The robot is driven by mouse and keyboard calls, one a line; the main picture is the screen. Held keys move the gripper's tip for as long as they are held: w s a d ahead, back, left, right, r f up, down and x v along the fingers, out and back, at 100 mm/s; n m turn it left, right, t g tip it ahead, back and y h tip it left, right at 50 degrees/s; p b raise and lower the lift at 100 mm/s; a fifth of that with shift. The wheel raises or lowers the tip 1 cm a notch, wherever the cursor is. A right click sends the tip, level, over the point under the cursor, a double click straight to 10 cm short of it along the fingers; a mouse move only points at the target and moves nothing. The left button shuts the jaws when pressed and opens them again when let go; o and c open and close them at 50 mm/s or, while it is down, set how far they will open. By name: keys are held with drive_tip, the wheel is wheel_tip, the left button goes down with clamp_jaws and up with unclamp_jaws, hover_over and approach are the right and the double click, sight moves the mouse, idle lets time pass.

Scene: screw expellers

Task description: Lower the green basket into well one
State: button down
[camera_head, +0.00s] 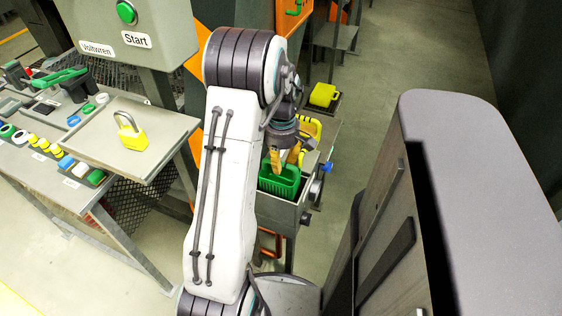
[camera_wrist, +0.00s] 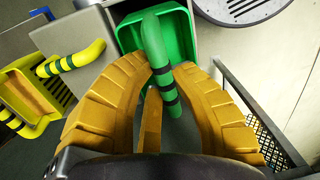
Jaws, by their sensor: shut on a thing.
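The green basket (camera_head: 280,182) is at the top of a grey metal box (camera_head: 275,207). Its upper part shows above the front wall, and its lower part is hidden behind it. I cannot tell how deep it sits or whether it touches the bottom. My gripper (camera_head: 284,160) points down from above, its orange fingers shut on the basket's handle. In the wrist view, the fingers (camera_wrist: 163,82) close around the green handle (camera_wrist: 154,45) with black bands, and the basket body (camera_wrist: 128,34) lies beyond, with grey metal beside it.
A yellow basket (camera_wrist: 38,95) with a yellow handle stands close by on the left in the wrist view. Another yellow container (camera_head: 323,95) sits farther back. A round slotted disc (camera_wrist: 240,8) and a mesh rail (camera_wrist: 262,132) lie right of the gripper. A padlock (camera_head: 132,137) lies on the left panel.

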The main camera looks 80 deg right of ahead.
wheel_tip(320, 180, down, 4)
drive_tip(key=b, duration=0.3)
drive_tip(key=shift+f, duration=0.1)
drive_tip(key=shift+f+b, duration=1.4)
drive_tip(key=shift+f, duration=1.05)
drive_tip(key=shift+d+f+b, duration=0.1)
drive_tip(key=shift+f+b, duration=0.4)
drive_tip(key=shift+f, duration=0.35)
drive_tip(key=c, duration=0.6)
unclamp_jaws()
drive_tip(key=shift+r, duration=0.15)
drive_tip(key=shift+r+p, duration=1.7)
drive_tip(key=shift+r, duration=0.25)
drive_tip(key=shift+r+p, duration=2.35)
drive_tip(key=shift+r, duration=0.6)
